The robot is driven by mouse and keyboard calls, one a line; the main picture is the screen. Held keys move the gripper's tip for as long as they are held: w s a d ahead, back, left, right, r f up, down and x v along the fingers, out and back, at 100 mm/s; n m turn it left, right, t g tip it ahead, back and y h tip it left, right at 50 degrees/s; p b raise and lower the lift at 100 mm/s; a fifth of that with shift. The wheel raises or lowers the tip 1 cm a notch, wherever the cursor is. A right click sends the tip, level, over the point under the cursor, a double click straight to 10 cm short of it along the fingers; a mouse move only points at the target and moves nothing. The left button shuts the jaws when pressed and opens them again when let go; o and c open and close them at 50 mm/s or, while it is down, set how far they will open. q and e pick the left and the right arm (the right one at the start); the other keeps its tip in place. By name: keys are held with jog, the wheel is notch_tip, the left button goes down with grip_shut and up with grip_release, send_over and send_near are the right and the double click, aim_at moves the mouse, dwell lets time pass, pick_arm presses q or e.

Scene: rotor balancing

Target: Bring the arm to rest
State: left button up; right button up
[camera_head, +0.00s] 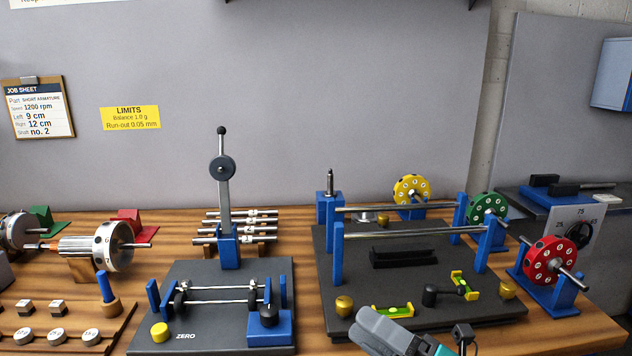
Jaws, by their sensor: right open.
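My right gripper (418,338) shows at the bottom edge, right of centre, with its grey finger and a dark finger apart. It is open and nothing shows between the fingers. It is in front of the dark levelling plate (415,272) with two steel rails, and overlaps the plate's front edge in the picture. A grey arm (224,195) with a dark round weight (222,168) stands upright on a blue post at the back of the ZERO stand (212,337). My left gripper is not in view.
Red (536,255), green (475,205) and yellow (404,182) numbered discs stand at the right. Steel rotors (95,248) and a wooden tray (60,337) with small weights are at the left. A strip of bare bench (308,310) separates the stand and plate.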

jog(key=s+d+f+m+h, duration=0.3)
jog(key=s+f+m+h, duration=0.1)
jog(key=f+m, duration=0.4)
jog(key=s+d+f+m+h, duration=0.3)
jog(key=s+f+m+h, duration=0.2)
jog(key=f+m, duration=0.4)
jog(key=s+d+f+m+g+h, duration=0.1)
jog(key=s+d+f+m+h, duration=0.2)
jog(key=f+m+h, duration=0.4)
notch_tip(320, 180, down, 2)
jog(key=s+m, duration=0.1)
jog(key=m, duration=0.5)
jog(key=shift+s+d+m, duration=0.35)
jog(key=shift+d+m, duration=0.05)
